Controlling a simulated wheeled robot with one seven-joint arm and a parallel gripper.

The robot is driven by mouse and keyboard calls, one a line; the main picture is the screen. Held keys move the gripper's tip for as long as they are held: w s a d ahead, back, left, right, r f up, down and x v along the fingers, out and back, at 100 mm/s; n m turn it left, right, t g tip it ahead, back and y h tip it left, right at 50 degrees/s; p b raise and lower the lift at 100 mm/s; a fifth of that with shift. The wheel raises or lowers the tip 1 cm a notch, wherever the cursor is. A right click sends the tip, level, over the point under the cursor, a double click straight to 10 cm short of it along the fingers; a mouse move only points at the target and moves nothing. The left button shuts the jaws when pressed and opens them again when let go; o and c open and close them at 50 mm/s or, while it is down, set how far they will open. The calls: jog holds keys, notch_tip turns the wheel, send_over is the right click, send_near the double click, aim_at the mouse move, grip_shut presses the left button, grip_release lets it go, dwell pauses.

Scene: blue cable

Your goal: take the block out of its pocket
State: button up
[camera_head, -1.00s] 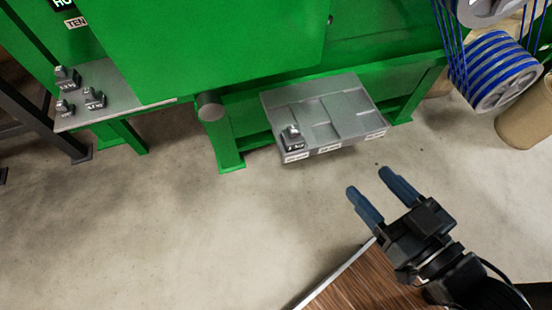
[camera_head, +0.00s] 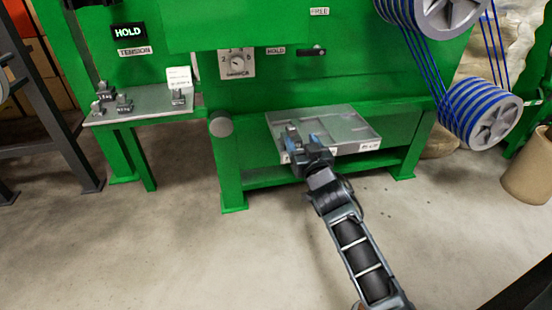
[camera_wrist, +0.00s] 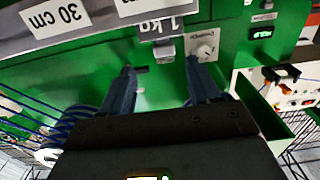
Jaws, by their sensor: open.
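The tray (camera_head: 352,117) with shallow pockets sits on the low green shelf in the head view. My gripper (camera_head: 301,138) is open at the tray's front left, by the pocket labelled 1 kg. My gripper largely hides the block there in the head view. In the wrist view, the small grey block (camera_wrist: 165,49) shows just past the label, upside down, beyond and between my two open fingertips (camera_wrist: 160,68). The fingers do not visibly touch it. How deep it sits in its pocket cannot be told.
A side shelf (camera_head: 143,111) at left carries several small weights and a white card (camera_head: 179,77). Blue cable runs over pulleys (camera_head: 494,117) at right. A green leg (camera_head: 230,171) stands left of my arm. The floor (camera_head: 150,240) in front is clear.

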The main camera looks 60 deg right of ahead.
aim_at(291, 127)
jog(key=x, duration=0.6)
jog(key=shift+w+r, duration=0.2)
jog(key=shift+w, duration=0.25)
jog(key=shift+w+d, duration=0.4)
jog(key=shift+d, duration=0.1)
jog(key=shift+f, duration=0.1)
jog(key=shift+c, duration=0.2)
grip_shut()
